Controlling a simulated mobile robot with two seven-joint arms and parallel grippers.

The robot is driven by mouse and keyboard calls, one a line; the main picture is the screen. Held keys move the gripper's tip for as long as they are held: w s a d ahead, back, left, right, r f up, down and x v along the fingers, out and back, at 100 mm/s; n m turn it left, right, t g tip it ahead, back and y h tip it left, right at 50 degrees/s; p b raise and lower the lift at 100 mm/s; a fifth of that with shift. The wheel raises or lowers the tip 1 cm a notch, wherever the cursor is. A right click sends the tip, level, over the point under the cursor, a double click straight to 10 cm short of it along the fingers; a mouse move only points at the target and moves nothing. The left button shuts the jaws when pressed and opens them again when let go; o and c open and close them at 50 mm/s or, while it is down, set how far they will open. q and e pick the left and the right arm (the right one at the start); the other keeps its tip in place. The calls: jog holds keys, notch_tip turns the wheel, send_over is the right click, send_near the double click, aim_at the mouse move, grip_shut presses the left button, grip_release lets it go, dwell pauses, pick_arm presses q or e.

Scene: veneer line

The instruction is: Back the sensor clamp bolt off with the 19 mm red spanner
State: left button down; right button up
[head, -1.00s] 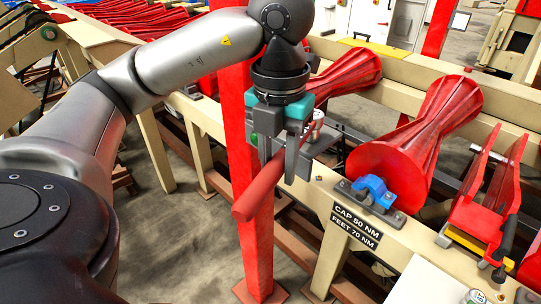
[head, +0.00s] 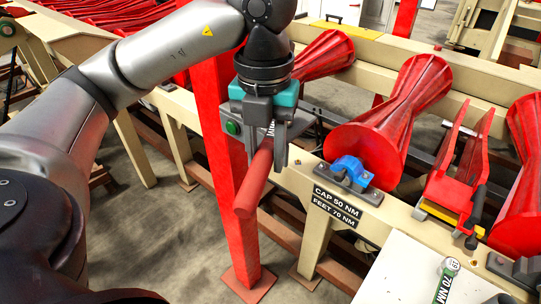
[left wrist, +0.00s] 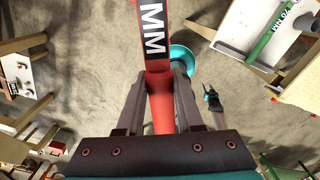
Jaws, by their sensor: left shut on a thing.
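My left gripper (head: 268,152) is shut on the red spanner (head: 253,185), holding it in the air in front of the cream beam. The thick red handle end points down towards me, and the spanner's far end is hidden behind the gripper. I cannot make out the sensor clamp bolt.
A blue bearing cap (head: 348,170) sits on the cream beam (head: 300,183) above a "CAP 50 NM, FEET 70 NM" sign (head: 336,206), beside a red roller (head: 385,125). A red post (head: 228,190) stands left of the spanner. A green 70 NM tool (head: 446,280) lies on a pale surface.

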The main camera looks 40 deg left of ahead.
pick_arm(q)
jog(key=shift+s+a, duration=0.1)
jog(key=shift+a, duration=0.15)
jog(key=shift+r, duration=0.2)
